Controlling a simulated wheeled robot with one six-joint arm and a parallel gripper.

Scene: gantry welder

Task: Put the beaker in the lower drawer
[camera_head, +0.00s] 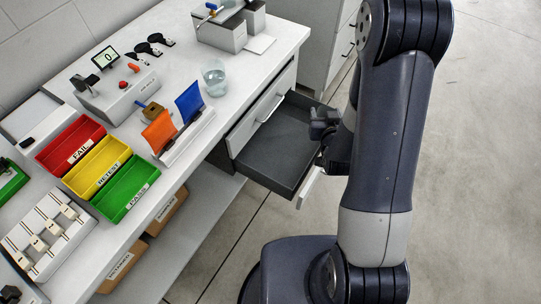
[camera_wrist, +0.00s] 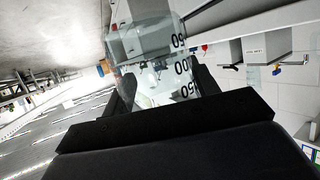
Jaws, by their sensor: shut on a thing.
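My gripper (camera_head: 322,124) is over the right part of the pulled-out lower drawer (camera_head: 271,146), near its front. In the wrist view my gripper (camera_wrist: 164,88) is shut on a clear beaker (camera_wrist: 150,43) with dark volume marks, a finger on each side. I cannot make out the held beaker in the head view, where my arm covers that area. The drawer's dark floor looks empty where visible. My arm hides part of its front. Another clear, bluish glass vessel (camera_head: 214,77) stands upright on the bench near its right edge.
The upper drawer (camera_head: 262,115) is closed above the open one. On the white bench stand red (camera_head: 62,143), yellow (camera_head: 93,165) and green (camera_head: 125,188) bins and a rack with orange and blue plates (camera_head: 190,102). Open floor (camera_head: 470,130) lies to the right.

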